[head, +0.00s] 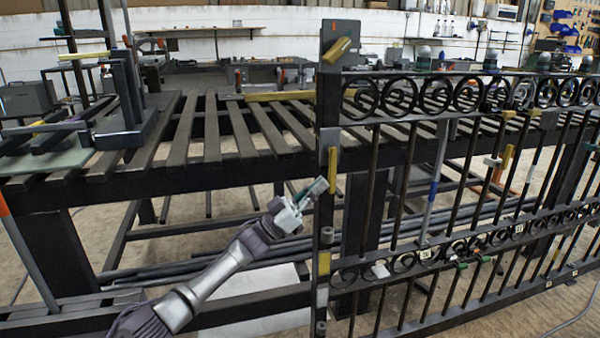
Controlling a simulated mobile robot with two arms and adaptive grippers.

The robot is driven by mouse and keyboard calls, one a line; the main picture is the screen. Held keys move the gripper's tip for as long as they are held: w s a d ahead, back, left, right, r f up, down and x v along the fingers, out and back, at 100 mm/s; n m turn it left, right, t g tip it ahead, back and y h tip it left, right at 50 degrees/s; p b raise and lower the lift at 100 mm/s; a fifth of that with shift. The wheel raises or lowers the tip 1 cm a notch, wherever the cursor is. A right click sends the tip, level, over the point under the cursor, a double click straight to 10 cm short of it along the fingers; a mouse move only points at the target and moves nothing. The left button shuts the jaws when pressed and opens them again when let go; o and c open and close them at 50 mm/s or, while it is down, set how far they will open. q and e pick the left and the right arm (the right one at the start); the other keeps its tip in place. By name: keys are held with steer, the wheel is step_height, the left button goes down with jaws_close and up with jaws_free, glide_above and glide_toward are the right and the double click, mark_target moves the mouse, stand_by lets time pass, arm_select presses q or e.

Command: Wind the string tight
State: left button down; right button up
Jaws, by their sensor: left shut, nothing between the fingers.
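A dark metal scroll gate (408,262) stands upright on the right, with a row of scrolls along its top and another lower down. Its left post (327,100) carries yellow and grey blocks. My left gripper (317,189) is shut and empty, just left of this post at mid height; I cannot tell if it touches it. A pale bar with a blue band (433,188) stands among the gate's bars. Small red and green pieces (461,265) sit at the lower scroll row. I cannot make out a string for certain. My right gripper is out of view.
A slatted dark metal table (210,178) fills the left and middle behind my left arm. A frame-like fixture (125,95) stands on its left end. Long pipes (190,272) lie below it. Tools hang on the back wall.

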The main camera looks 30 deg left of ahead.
mark_target(320, 146)
arm_select(q)
step_height(320, 146, up, 10)
steer(key=shift+d+r, duration=0.1)
